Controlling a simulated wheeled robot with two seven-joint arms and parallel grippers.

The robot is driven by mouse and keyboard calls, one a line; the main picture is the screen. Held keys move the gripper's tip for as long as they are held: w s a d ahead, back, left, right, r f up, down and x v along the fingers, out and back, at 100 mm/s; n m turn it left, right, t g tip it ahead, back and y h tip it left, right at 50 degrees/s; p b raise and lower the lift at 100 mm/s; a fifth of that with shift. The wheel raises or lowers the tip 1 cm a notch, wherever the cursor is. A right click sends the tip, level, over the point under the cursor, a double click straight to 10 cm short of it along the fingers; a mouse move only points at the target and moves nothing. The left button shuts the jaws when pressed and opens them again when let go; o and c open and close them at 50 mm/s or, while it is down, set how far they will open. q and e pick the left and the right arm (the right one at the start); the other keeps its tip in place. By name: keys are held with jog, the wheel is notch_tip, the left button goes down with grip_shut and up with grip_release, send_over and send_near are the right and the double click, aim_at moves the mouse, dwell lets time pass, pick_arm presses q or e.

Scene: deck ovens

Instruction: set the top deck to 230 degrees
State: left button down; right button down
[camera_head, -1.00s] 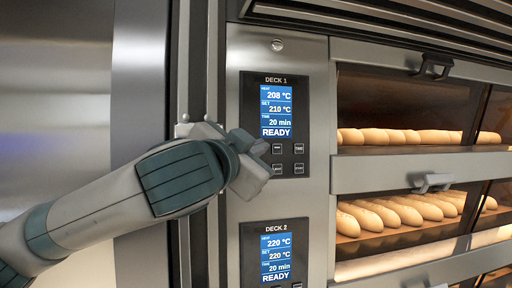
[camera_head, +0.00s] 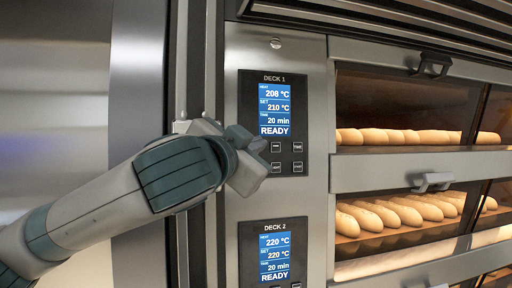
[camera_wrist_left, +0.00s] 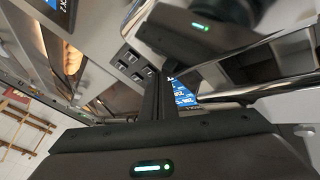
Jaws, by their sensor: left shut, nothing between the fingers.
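The Deck 1 panel (camera_head: 245,112) is the upper black panel in the head view. Its blue display (camera_head: 275,110) shows a set value of 210 °C, 20 min and READY. Several small keys (camera_head: 297,147) sit below the display. My left gripper (camera_head: 258,143) is shut and empty, just left of the keys at the panel's lower left. In the left wrist view its shut fingers (camera_wrist_left: 158,92) point toward the panel, with the keys (camera_wrist_left: 130,66) to their left and part of the display (camera_wrist_left: 183,92) behind them to the right. I cannot tell whether the fingertips touch the panel. My right gripper is not in view.
The Deck 2 panel (camera_head: 246,250) below reads 220 °C for both heat and set. Oven doors with handles (camera_head: 432,181) and loaves (camera_head: 395,210) behind glass are to the right. A vertical steel post (camera_head: 140,80) stands to the left.

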pick_arm(q)
jog(key=shift+w+a+f, duration=0.2)
jog(key=shift+w+f, duration=0.05)
jog(key=shift+f, duration=0.4)
jog(key=s+b, duration=0.1)
jog(key=s+d+b, duration=0.1)
jog(key=s, duration=0.1)
jog(key=shift+s+d, duration=0.15)
jog(key=shift+s, duration=0.15)
jog(key=shift+w, duration=0.1)
jog(key=shift+f, duration=0.1)
dwell(0.5)
